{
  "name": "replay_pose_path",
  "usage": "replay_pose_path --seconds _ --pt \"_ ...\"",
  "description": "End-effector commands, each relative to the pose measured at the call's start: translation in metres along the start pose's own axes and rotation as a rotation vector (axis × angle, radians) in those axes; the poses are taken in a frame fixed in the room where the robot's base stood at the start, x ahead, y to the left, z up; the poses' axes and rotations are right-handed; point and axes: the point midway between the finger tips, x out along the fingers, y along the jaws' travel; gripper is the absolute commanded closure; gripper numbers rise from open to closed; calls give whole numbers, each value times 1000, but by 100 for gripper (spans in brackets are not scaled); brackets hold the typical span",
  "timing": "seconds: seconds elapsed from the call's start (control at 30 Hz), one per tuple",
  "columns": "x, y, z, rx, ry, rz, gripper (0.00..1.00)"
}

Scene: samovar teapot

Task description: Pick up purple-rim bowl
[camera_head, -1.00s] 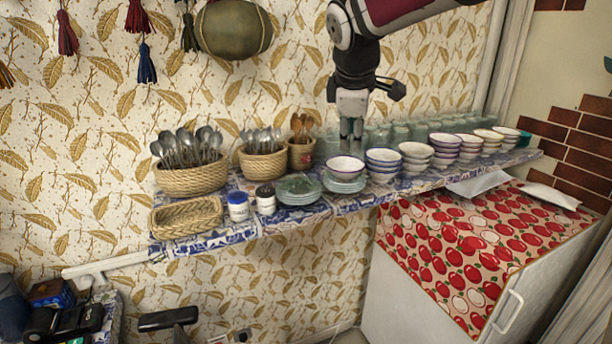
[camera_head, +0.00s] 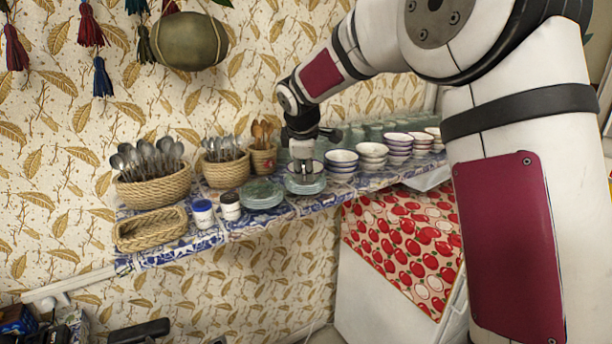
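A single bowl with a dark, bluish-purple rim (camera_head: 291,168) sits on a stack of greenish glass plates (camera_head: 306,188) on the tiled shelf. My gripper (camera_head: 305,172) points down at this bowl, with its fingertips at or inside the rim. The fingers cover part of the bowl. I cannot tell whether they touch it or how far apart they are. Another stack of bowls with purple rims (camera_head: 398,143) stands farther right on the shelf.
A stack of blue-rimmed bowls (camera_head: 342,162) stands close to the right of my gripper. Glass plates (camera_head: 262,195) and two small jars (camera_head: 230,207) are on the left. Baskets of cutlery (camera_head: 153,183) and glasses (camera_head: 355,135) line the back. My arm hides the shelf's right end.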

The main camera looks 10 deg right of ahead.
Motion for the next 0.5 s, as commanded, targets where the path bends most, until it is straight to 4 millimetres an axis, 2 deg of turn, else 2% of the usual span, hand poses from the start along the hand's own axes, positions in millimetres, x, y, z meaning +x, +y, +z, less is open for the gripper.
replay_pose_path --seconds 0.23,0.5 --pt "27 0 -1 0 0 -1 69" --pt "30 1 -1 0 1 0 69"
